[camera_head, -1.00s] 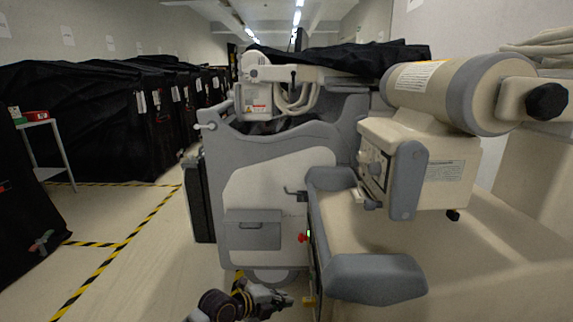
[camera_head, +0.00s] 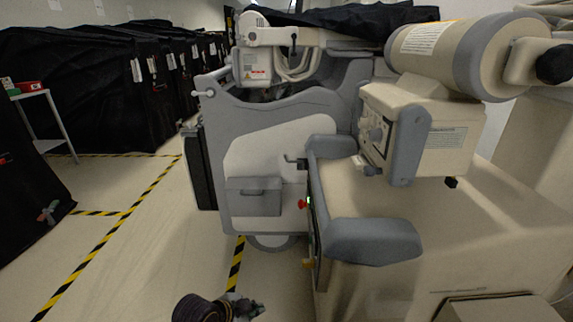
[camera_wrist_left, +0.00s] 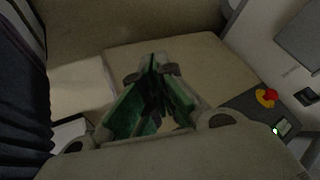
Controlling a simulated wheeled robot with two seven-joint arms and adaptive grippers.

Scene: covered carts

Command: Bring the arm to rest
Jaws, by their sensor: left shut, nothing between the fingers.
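My left gripper (camera_head: 246,309) shows at the bottom of the head view, low over the floor in front of the grey and white medical machine. It is apart from the machine. In the left wrist view its fingers (camera_wrist_left: 157,82) with green inner sides meet at the tips with nothing between them. My right gripper is in neither view.
The wheeled machine (camera_head: 265,150) fills the middle, with a grey bumper (camera_head: 370,240) and a red knob (camera_head: 302,204). The knob also shows in the wrist view (camera_wrist_left: 266,97). Black covered carts (camera_head: 90,90) line the left. Taped floor (camera_head: 150,230) between them is clear.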

